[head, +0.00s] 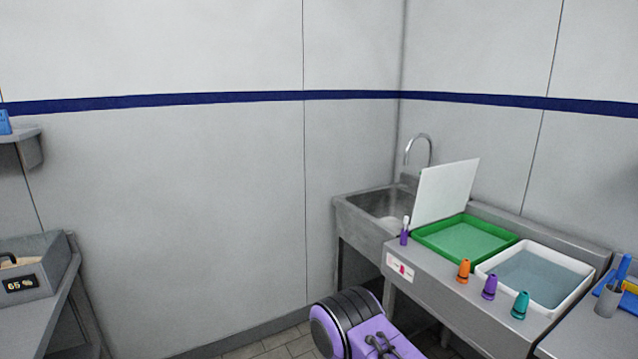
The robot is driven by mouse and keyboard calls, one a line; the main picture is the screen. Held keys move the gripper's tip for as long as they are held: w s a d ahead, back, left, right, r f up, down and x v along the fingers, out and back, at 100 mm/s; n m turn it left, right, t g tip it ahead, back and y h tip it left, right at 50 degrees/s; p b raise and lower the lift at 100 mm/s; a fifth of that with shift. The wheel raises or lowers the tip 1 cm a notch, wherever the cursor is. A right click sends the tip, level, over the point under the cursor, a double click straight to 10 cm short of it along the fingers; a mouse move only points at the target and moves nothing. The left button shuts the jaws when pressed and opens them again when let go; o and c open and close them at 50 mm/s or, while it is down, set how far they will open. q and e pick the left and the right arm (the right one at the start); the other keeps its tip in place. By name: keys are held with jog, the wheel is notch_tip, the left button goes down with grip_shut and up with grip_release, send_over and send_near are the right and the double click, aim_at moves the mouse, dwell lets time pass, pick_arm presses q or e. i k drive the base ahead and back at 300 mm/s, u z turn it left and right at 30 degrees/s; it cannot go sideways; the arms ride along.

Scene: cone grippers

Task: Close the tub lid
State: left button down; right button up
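A white tub (566,301) with a pale rim and grey-blue contents, which look like water, stands on the steel counter at the right. It is open at the top. A green tray (424,242) sits to its left. A flat white panel (446,192) stands tilted upright at the left edge of the green tray, by the sink. I cannot tell whether this panel is a lid or which container it belongs to. Neither of my grippers shows.
A small purple bottle (404,237) stands near the sink (362,208) and tap (420,137). A grey holder (607,301) is at the right. A grey box (32,285) is far left.

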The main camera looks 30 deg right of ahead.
aim_at(444, 190)
jog(key=z, duration=0.3)
jog(key=i, duration=2.1)
jog(key=z, duration=1.15)
jog(key=i, duration=1.1)
jog(key=z, duration=1.05)
